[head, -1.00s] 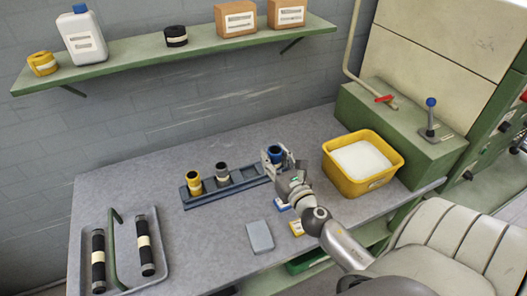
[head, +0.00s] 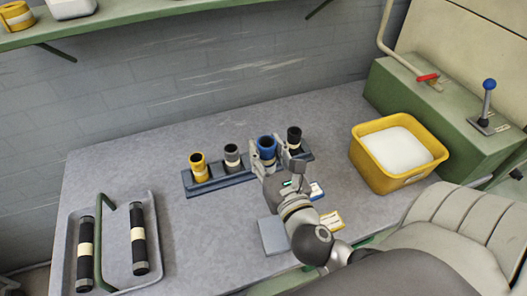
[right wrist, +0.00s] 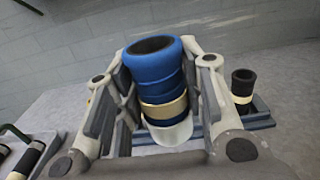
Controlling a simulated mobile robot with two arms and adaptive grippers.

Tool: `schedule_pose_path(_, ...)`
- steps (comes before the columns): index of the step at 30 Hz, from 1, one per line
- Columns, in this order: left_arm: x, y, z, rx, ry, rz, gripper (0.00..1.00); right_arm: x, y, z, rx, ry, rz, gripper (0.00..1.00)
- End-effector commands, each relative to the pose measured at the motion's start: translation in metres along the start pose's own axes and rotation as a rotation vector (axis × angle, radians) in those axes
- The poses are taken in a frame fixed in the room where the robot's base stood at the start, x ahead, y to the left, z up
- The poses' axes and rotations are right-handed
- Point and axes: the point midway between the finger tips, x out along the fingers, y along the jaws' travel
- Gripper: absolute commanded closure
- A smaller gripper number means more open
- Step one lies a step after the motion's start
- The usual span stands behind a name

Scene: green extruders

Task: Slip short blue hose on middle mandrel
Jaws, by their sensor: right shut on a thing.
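The short blue hose (head: 266,145) stands upright between the fingers of my right gripper (head: 266,157), which is shut on it. In the right wrist view the blue hose (right wrist: 154,70) has a tan band and a pale rounded lower end. The hose is at the dark blue rack (head: 225,183), between a grey hose (head: 231,155) and a black one (head: 294,137). I cannot tell whether its lower end sits in the rack, as the gripper hides that spot. I cannot clearly pick out a middle mandrel. My left gripper is not in view.
A yellow hose (head: 198,166) stands at the rack's left end. A grey tray (head: 113,278) with a green handle and two black banded cylinders is at left. A yellow bin (head: 367,166) with white contents stands at right. A grey block (head: 273,236) lies in front.

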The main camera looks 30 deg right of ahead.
Motion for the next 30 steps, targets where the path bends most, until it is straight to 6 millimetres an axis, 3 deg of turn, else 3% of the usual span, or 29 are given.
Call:
schedule_pose_path(7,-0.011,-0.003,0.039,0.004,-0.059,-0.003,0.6,0.058,-0.019,-0.022,-0.003,-0.004,-0.004,0.93)
schedule_pose_path(15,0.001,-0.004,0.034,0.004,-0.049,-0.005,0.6,0.102,-0.034,-0.069,-0.001,-0.001,-0.004,0.93)
schedule_pose_path(22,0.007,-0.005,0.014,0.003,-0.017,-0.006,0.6,0.116,-0.038,-0.085,0.0,-0.003,-0.002,0.93)
schedule_pose_path(30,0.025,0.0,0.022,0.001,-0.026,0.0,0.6,0.122,-0.04,-0.122,0.001,-0.001,-0.002,0.93)
